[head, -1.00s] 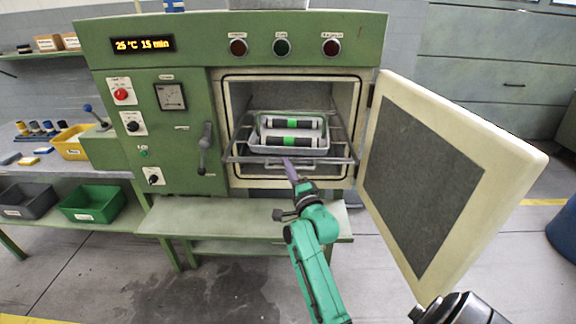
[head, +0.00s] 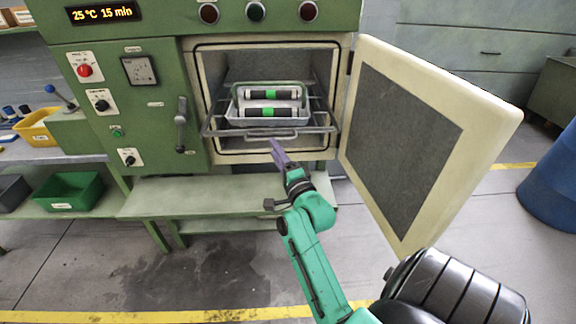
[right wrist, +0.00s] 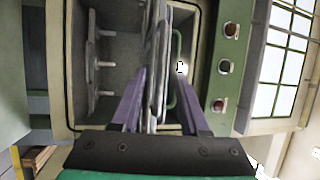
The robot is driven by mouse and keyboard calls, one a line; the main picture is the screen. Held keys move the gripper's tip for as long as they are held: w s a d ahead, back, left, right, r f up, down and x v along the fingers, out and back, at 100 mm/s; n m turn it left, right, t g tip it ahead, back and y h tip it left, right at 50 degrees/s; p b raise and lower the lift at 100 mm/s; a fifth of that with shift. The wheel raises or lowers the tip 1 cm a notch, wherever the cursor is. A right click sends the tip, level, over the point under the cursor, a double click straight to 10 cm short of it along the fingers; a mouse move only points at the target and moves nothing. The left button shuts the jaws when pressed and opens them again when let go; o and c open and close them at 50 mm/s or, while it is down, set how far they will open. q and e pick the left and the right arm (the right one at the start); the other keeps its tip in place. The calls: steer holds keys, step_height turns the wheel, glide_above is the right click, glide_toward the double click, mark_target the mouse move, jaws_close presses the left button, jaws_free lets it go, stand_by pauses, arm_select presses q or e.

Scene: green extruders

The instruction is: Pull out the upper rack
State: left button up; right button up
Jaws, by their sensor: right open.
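The upper rack (head: 325,129) is a wire rack inside the open oven, its front bar and small handle at the opening. A metal tray (head: 235,119) sits on it with two black-and-white cylinders (head: 267,112) marked green. My right gripper (head: 276,149), with purple fingers, is at the rack's front, close to the handle. In the right wrist view the rack (right wrist: 157,50) shows nearly edge-on, running between the open fingers (right wrist: 163,80). I cannot tell whether either finger touches it. My left gripper is not in view.
The oven door (head: 480,105) stands open on the right, beside my right arm. A green bench (head: 205,197) lies below the opening. A green bin (head: 68,193) and a yellow bin (head: 38,128) are at left. A blue barrel (head: 555,185) stands at far right.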

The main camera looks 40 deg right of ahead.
steer(key=b+v, duration=0.2)
steer(key=v, duration=0.7)
steer(key=shift+r, duration=0.1)
steer(key=w+a+f+n+g+y, duration=0.1)
steer(key=a+f+n+g+y, duration=0.15)
steer(key=f, duration=0.95)
steer(key=w+a+f+n+g+y, duration=0.1)
steer(key=a+f+n+g, duration=0.25)
steer(key=f, duration=0.85)
steer(key=s+a+f+n+g+y, duration=0.1)
steer(key=s+a+f+n+g, duration=0.15)
steer(key=f, duration=0.45)
steer(key=s+a+f+n+g+y, duration=0.1)
steer(key=s+a+f+n, duration=0.2)
steer(key=f, duration=0.4)
steer(key=s+f+n+g, duration=0.4)
steer(key=s+f+n, duration=0.1)
steer(key=s+f, duration=0.6)
steer(key=s+d+f+n+g, duration=0.1)
steer(key=s+f+n+g, duration=0.1)
steer(key=s, duration=0.6)
steer(key=s+d+f+n+g, duration=0.2)
steer(key=s+f, duration=0.4)
steer(key=s, duration=0.3)
steer(key=shift+f+n+g+h, duration=0.35)
steer(key=shift+f+n+g, duration=0.1)
steer(key=shift+n, duration=0.6)
